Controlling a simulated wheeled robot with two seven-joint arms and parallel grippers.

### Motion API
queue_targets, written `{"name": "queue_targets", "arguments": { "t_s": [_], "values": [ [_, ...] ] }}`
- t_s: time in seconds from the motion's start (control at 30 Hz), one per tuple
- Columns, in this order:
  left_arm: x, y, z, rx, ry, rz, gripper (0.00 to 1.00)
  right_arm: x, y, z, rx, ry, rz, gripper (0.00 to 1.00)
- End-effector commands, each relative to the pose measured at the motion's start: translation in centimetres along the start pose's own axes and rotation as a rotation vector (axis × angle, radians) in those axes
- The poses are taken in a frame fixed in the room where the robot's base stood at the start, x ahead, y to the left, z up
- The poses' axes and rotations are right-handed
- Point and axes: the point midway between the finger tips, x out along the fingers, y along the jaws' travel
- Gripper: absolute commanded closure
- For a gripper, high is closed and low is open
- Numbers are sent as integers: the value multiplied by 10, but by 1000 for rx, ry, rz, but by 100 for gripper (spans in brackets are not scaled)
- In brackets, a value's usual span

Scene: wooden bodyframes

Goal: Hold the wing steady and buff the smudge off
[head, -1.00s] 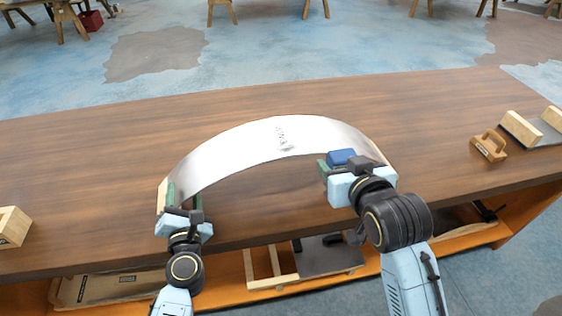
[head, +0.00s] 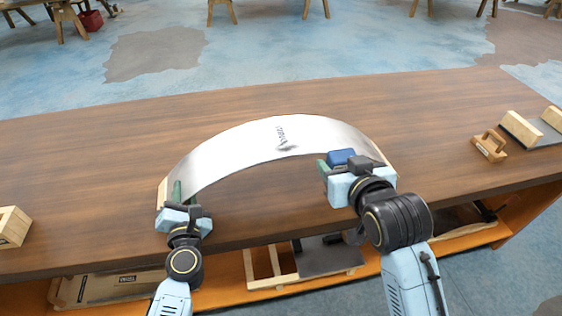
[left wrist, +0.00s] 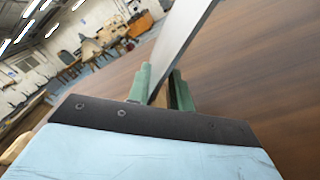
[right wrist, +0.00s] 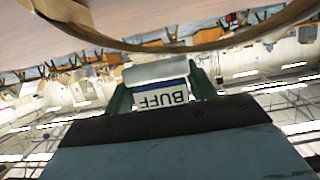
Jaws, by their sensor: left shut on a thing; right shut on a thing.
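The wing, a curved silver panel (head: 235,148), arches over the wooden bench and carries dark lettering near its crown. A grey smudge (head: 288,148) lies just below the lettering. My left gripper (head: 178,193) is shut on the wing's left end; the left wrist view shows the panel edge (left wrist: 182,42) between its green fingers (left wrist: 160,85). My right gripper (head: 333,166) is shut on a blue buffing block (head: 342,156) near the wing's right end. In the right wrist view the block's label (right wrist: 160,96) reads BUFF. Whether the block touches the wing is unclear.
A wooden-handled tool (head: 490,146) and a wooden holder (head: 530,132) stand at the bench's right. A wooden block (head: 13,226) sits at the far left. The bench top (head: 90,150) behind the wing is clear. A shelf below holds frames and boards.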

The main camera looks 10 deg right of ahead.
Motion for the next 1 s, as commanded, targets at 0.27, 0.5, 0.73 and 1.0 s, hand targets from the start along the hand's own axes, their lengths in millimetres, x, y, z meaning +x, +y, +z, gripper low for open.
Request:
{"name": "queue_targets", "arguments": {
  "t_s": [0.27, 0.5, 0.73, 1.0],
  "values": [
    [1, 4, 0, 5, -3, 5, 100, 0, 0, 0, 0, 1, 0, 67],
    [1, 5, -2, 6, -2, 4, 100, 0, 0, 0, 0, 1, 0, 67],
    [1, 6, -2, 6, -2, 4, 100, 0, 0, 0, 0, 1, 0, 67],
    [-1, 3, -7, 21, 4, -2, 100, 0, 0, 0, 0, 1, 0, 67]
  ]
}}
